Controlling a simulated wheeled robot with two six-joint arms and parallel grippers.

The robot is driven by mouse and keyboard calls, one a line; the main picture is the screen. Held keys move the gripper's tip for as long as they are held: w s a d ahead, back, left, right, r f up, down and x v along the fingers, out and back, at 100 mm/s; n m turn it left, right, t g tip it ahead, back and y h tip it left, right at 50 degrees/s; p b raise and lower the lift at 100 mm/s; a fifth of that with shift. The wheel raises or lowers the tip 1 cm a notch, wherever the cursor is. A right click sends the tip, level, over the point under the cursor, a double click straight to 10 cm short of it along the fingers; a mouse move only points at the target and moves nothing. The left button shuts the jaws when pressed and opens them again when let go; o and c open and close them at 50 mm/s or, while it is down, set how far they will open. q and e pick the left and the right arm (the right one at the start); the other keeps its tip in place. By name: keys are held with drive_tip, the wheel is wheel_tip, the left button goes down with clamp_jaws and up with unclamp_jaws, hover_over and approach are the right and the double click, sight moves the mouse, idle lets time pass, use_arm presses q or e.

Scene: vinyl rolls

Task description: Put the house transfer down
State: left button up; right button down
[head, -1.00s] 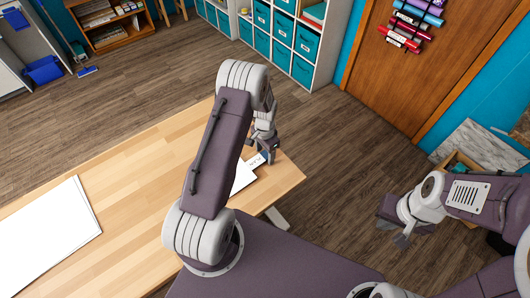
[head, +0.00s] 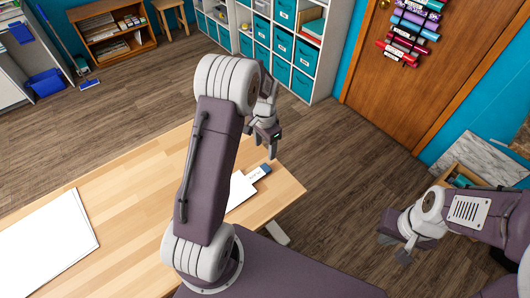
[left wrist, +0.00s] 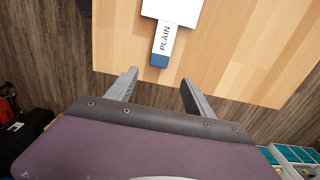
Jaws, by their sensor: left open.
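A white sheet (head: 238,190) lies on the table near its right end, partly hidden behind my left arm. A tab (head: 258,172) with a blue end sticks out from it; in the left wrist view the tab (left wrist: 163,45) reads "PLAIN". No house shape shows on the visible part of the sheet (left wrist: 172,10). My left gripper (head: 266,144) is open and empty above the table, just beyond the tab and apart from it. In the left wrist view its fingers (left wrist: 158,82) are spread, with the blue end ahead of them. My right gripper (head: 395,246) hangs at the right; its jaws are unclear.
The wooden table (head: 130,175) has bare room in its middle. A large white sheet (head: 45,242) lies at its left. Shelves with teal bins (head: 283,45) and a door with vinyl rolls (head: 412,32) stand beyond the floor. A box (head: 462,175) stands behind my right arm.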

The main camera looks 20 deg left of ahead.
use_arm(q)
drive_tip(key=s+d+r+n, duration=0.2)
drive_tip(key=s+d, duration=0.1)
drive_tip(key=s, duration=0.5)
drive_tip(key=s+d+r+n+t, duration=0.1)
drive_tip(key=s+d+r+n, duration=0.2)
drive_tip(key=s, duration=0.6)
drive_tip(key=shift+d+n, duration=0.2)
drive_tip(key=shift+n, duration=0.1)
